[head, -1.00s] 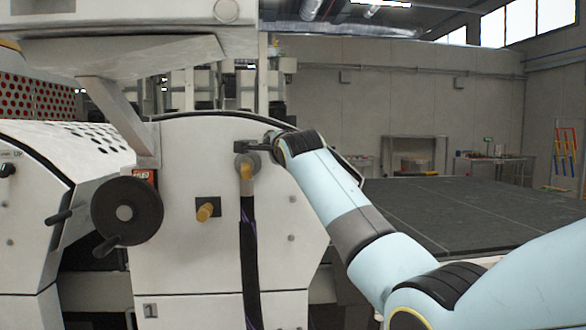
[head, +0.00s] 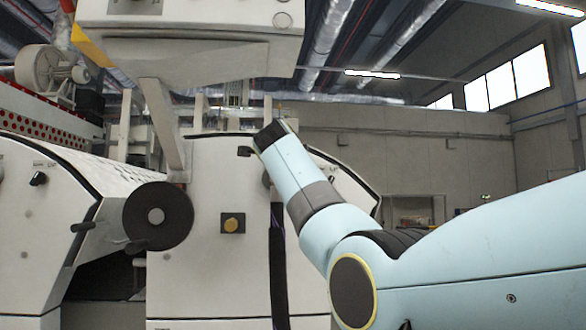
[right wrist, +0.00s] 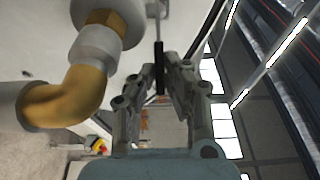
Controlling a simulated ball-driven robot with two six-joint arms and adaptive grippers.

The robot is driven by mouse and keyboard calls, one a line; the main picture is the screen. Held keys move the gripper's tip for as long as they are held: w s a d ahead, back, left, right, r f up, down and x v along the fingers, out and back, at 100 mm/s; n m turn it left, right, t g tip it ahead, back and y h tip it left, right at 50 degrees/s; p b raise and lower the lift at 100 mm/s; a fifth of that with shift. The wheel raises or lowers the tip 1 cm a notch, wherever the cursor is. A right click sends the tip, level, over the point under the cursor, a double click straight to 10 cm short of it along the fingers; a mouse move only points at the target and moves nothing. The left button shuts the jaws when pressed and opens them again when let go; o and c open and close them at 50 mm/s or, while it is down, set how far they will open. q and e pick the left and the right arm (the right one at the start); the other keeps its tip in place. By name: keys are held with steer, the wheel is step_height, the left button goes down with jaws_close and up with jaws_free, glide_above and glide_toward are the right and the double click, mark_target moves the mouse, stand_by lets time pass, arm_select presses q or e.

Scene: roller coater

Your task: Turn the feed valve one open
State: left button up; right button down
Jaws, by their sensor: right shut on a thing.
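The feed valve is on the white machine panel, mostly hidden behind my right arm in the head view. Its black lever (head: 245,151) shows just left of my right arm's end. In the right wrist view, the valve's grey body (right wrist: 96,45) and brass elbow (right wrist: 70,98) are at the left. My right gripper (right wrist: 160,75) has its two fingers closed around the thin black lever (right wrist: 158,58). The finger contact is small and partly dark. The head view hides my right fingers behind the arm. My left gripper is in no view.
A black handwheel (head: 158,216) stands out from the panel at the left. A black hose (head: 278,265) hangs down beside my right arm. A beige overhang (head: 200,65) is above.

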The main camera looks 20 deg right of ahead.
steer(key=c, duration=1.4)
jaws_free()
steer(key=v, duration=1.2)
